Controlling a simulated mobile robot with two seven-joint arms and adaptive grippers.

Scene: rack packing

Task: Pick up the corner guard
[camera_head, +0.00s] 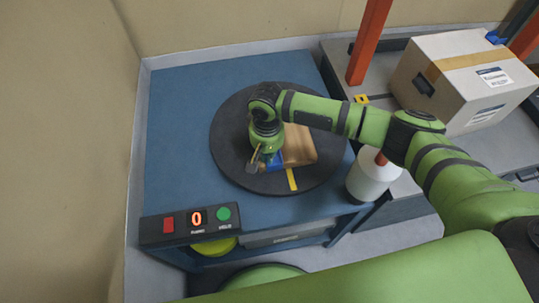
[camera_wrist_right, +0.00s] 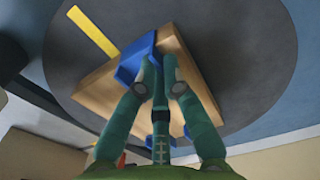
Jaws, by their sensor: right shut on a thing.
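The blue corner guard (camera_wrist_right: 135,62) sits against the edge of a tan box (camera_wrist_right: 96,88) in the right wrist view. My right gripper (camera_wrist_right: 158,80) is shut on it, with the fingertips at its near end. My left gripper is not in view.
The box lies on a dark round turntable (camera_head: 228,128) on a blue table (camera_head: 175,130). A yellow strip (camera_head: 292,180) lies at the turntable's front. A control panel (camera_head: 190,224) is at the front left. A white bottle (camera_head: 370,180) and taped carton (camera_head: 465,75) stand right.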

